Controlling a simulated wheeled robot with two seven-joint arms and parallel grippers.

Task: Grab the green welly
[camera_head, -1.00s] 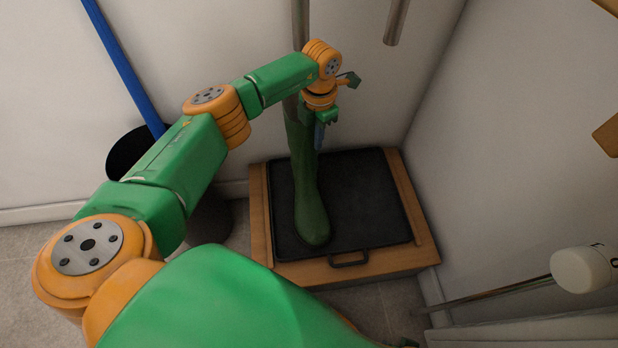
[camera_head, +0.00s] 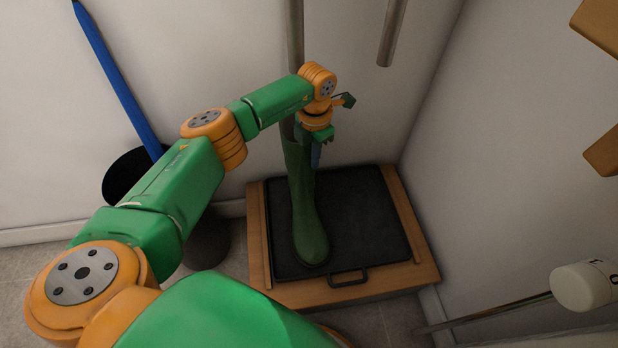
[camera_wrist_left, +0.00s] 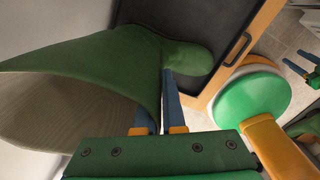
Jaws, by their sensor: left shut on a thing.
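The green welly (camera_head: 307,215) stands upright on the black tray, its toe toward the tray's front handle. My left gripper (camera_head: 316,156) is at the upper shaft, on its right side. In the left wrist view, the welly (camera_wrist_left: 115,55) shows its wide open top at the left and its toe at the top. There my left gripper's blue fingers (camera_wrist_left: 158,105) are shut on the shaft wall near the rim. What looks like my right gripper (camera_wrist_left: 302,66) is small at the right edge of the wrist view, away from the welly; its jaw state is unclear.
The black tray (camera_head: 365,215) with a front handle sits on a wooden base (camera_head: 425,268) in the wall corner. A dark bin (camera_head: 208,242) with a blue pole (camera_head: 118,90) stands left. A metal pole (camera_head: 296,35) rises behind the welly. A white round-ended object (camera_head: 582,287) is lower right.

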